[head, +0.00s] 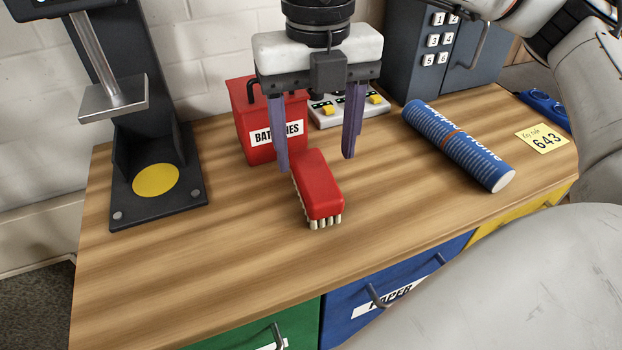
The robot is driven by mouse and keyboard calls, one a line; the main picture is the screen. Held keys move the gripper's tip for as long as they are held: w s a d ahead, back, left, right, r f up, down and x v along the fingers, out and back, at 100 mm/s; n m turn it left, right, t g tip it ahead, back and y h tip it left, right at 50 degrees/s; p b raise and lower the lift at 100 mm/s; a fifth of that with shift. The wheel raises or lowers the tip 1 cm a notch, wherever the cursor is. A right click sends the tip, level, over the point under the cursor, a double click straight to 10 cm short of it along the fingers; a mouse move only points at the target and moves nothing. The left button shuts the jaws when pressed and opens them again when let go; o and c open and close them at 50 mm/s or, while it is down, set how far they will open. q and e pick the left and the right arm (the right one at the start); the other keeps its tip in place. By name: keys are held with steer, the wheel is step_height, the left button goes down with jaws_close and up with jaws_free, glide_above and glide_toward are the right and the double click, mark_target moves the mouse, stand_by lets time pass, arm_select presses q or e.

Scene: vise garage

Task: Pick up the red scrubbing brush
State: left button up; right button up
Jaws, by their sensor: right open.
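The red scrubbing brush (318,186) lies on the wooden workbench (230,255), red back up, with pale bristles showing at its near end. My right gripper (316,164) points down over the bench just behind and above the brush. Its two purple-grey fingers are wide apart and nothing is between them that I can see held. The left finger tip is close to the brush's far left end; I cannot tell whether they touch. The right finger is clear of the brush, to its right. My left gripper is not in view.
A red batteries box (249,148) stands close behind the left finger. A grey panel with yellow switches (372,104) is behind the gripper. A blue rolled paper (458,145) lies right, near a yellow note (542,138). A black press (152,160) stands left. The bench front is clear.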

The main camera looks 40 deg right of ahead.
mark_target(315, 173)
steer(key=shift+w+f, duration=0.1)
steer(key=shift+f, duration=3.05)
steer(key=c, duration=1.2)
step_height(315, 173, up, 10)
steer(key=shift+r+p, duration=0.1)
steer(key=shift+p, duration=0.2)
steer(key=o, duration=0.6)
steer(key=c, duration=0.4)
